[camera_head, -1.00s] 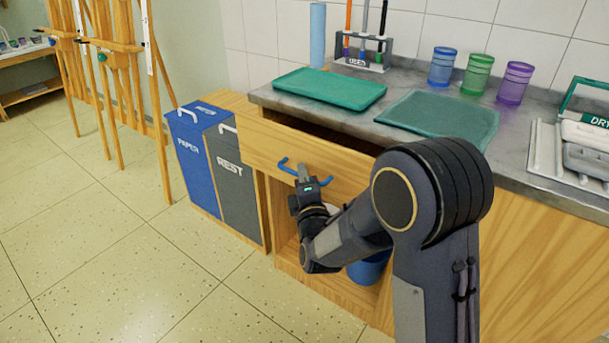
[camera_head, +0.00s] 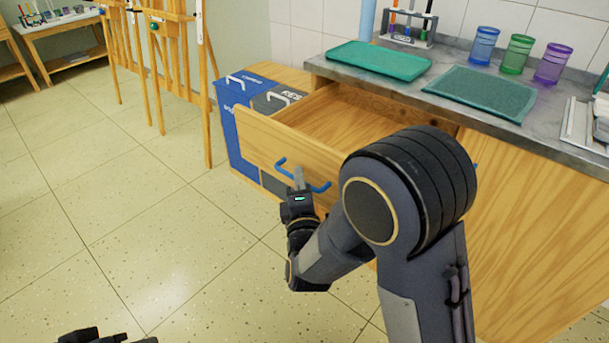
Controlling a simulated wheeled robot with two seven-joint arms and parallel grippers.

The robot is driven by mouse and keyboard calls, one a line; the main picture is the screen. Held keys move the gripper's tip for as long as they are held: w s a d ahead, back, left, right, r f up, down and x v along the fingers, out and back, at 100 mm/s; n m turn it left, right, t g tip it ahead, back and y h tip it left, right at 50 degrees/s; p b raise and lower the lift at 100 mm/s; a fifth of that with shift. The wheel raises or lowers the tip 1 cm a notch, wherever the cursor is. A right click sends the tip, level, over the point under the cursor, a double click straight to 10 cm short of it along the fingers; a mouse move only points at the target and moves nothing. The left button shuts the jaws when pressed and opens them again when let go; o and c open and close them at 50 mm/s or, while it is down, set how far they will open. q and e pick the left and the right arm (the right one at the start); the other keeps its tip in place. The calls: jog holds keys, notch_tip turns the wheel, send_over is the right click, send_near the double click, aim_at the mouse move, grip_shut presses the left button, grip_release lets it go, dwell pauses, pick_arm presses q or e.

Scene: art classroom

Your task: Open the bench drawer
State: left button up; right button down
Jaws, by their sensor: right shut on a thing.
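The bench drawer (camera_head: 266,140) is pulled well out from under the grey worktop, and its wooden inside (camera_head: 338,124) shows empty where visible. A blue bar handle (camera_head: 320,188) is on its front. My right gripper (camera_head: 299,180) is shut on the handle near its middle. My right arm hides the right part of the drawer front. My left gripper (camera_head: 100,337) shows only as a dark part at the bottom edge, low and far from the drawer; its jaws cannot be made out.
The worktop (camera_head: 450,62) bears a green tray (camera_head: 378,60), a teal mat (camera_head: 480,93), a brush rack (camera_head: 408,25) and coloured cups (camera_head: 516,54). Wooden easels (camera_head: 204,90) stand left. The tiled floor (camera_head: 130,230) is clear.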

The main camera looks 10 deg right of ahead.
jog(key=c, duration=1.5)
grip_release()
jog(key=s, duration=0.5)
jog(key=s+a+f+p, duration=0.1)
jog(key=s, duration=0.1)
jog(key=shift+s, duration=0.35)
